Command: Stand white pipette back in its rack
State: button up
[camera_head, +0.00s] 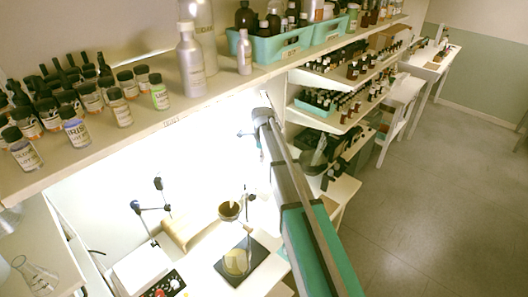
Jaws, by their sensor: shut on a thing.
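My arm (300,215), grey and teal, reaches from the lower right up to the shelf's front edge. I cannot make out my gripper or its fingers past the arm's far end. I cannot pick out the white pipette for certain. Thin stands with dark and blue tops (158,184) rise from the bright bench at the left. I cannot tell whether one of them is the pipette rack. Small dark parts show beside the arm's far end against the bright backdrop, too small to identify.
The upper shelf (170,122) carries several labelled bottles (75,128), tall pale bottles (190,60) and teal trays (275,45). Below, a glass vessel (236,262) stands on a dark plate (262,252). A flask (35,275) stands lower left. The floor (440,190) at right is clear.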

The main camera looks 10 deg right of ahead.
jog(key=shift+a, duration=0.2)
jog(key=shift+d, duration=0.3)
jog(key=shift+f, duration=0.2)
jog(key=shift+f+b, duration=1.5)
jog(key=shift+b, duration=0.2)
jog(key=shift+f, duration=0.15)
jog(key=shift+f+b, duration=3)
jog(key=shift+b, duration=0.15)
dwell(0.7)
jog(key=o, duration=0.7)
